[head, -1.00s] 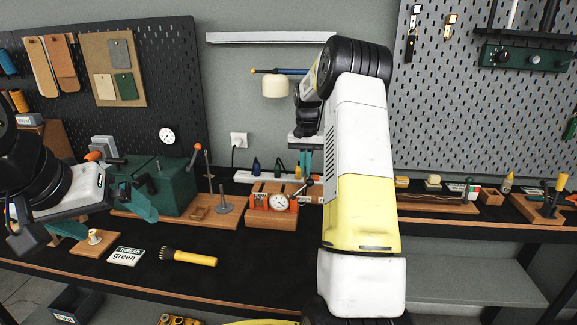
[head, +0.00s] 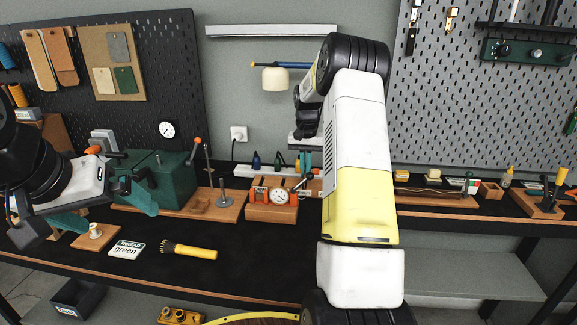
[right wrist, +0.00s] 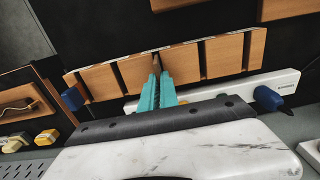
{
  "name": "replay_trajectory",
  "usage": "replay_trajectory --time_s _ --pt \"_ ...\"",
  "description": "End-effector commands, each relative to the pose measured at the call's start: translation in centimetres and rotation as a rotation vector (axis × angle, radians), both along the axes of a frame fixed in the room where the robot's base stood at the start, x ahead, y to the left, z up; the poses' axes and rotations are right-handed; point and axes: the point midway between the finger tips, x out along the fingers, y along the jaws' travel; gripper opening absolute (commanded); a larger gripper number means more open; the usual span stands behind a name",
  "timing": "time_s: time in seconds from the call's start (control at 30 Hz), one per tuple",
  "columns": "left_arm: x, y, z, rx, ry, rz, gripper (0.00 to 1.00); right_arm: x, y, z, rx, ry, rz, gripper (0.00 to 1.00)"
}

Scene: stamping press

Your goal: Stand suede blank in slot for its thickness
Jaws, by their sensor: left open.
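A wooden rack with several slots (right wrist: 182,68) crosses the right wrist view; part of it shows in the head view (head: 312,187). My right gripper (right wrist: 160,78) has its teal fingers close together over a middle slot. A thin brownish edge between the fingertips appears to be the suede blank (right wrist: 157,62), seen nearly edge-on. I cannot tell how deep it sits in the slot. In the head view my right gripper (head: 304,160) is partly hidden by my arm. My left gripper (head: 106,211) is open and empty at the left, its teal fingers wide apart.
A wooden block with a dial gauge (head: 280,196) stands at the table's middle. The black table front is clear at the middle.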

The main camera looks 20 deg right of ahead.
Motion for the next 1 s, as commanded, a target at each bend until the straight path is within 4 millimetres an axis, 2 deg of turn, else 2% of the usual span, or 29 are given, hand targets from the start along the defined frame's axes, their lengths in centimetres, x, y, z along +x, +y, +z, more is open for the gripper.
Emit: replay_trajectory --time_s 0.2,0.3,0.37,0.73,1.0 --pt "0.0 0.0 0.0 0.0 0.0 0.0 1.0 0.0 0.0 -0.1 0.0 0.001 0.0 0.0" --pt "0.0 0.0 0.0 0.0 0.0 0.0 1.0 0.0 0.0 -0.1 0.0 0.001 0.0 0.2" --pt "0.0 0.0 0.0 0.0 0.0 0.0 1.0 0.0 0.0 -0.1 0.0 0.001 0.0 0.3" --pt "0.0 0.0 0.0 0.0 0.0 0.0 1.0 0.0 0.0 0.5 0.0 -0.001 0.0 0.3" --pt "0.0 0.0 0.0 0.0 0.0 0.0 1.0 0.1 0.0 4.8 0.0 -0.003 -0.001 0.3"
